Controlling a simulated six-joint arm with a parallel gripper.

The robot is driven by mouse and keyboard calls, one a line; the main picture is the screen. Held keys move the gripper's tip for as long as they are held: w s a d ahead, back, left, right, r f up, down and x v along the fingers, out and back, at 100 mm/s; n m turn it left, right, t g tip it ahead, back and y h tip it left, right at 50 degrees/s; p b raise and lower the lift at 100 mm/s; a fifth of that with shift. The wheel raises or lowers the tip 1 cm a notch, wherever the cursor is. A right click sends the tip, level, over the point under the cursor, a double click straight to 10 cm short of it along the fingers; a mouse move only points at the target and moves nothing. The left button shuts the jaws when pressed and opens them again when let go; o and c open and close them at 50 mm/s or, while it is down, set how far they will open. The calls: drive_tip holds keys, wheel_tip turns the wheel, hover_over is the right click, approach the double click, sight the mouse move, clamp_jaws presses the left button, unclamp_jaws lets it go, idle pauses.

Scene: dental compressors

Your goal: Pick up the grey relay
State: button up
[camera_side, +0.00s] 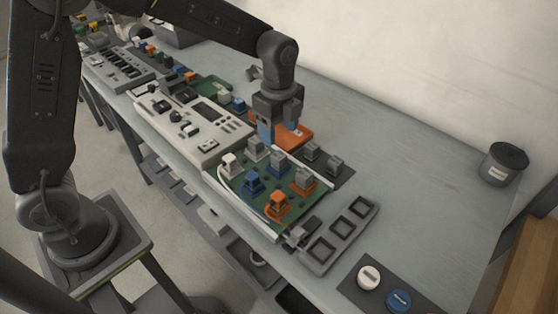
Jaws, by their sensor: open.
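Several grey blocks could be the grey relay, and I cannot tell which one it is. Two darker grey blocks, one nearer the gripper (312,152) and one further right (335,165), sit on a dark mat beside the board. My gripper (279,132) points down with its jaws apart, above the back edge of the board (278,208). Nothing shows between its fingers, and an orange tray lies behind them.
The board also carries white, blue (252,182) and orange (278,203) parts. The orange tray (299,137) is partly hidden by my gripper. A grey tray with square slots (323,252), two round caps on a dark mat (350,284) and a dark pot (504,164) stand right. The table's right middle is clear.

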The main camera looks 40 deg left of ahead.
sight(279, 155)
wheel_tip(279, 155, down, 9)
drive_tip(key=shift+w+a, duration=0.1)
drive_tip(key=shift+w, duration=0.05)
idle(0.4)
drive_tip(key=c, duration=1)
drive_tip(key=shift+r, duration=0.1)
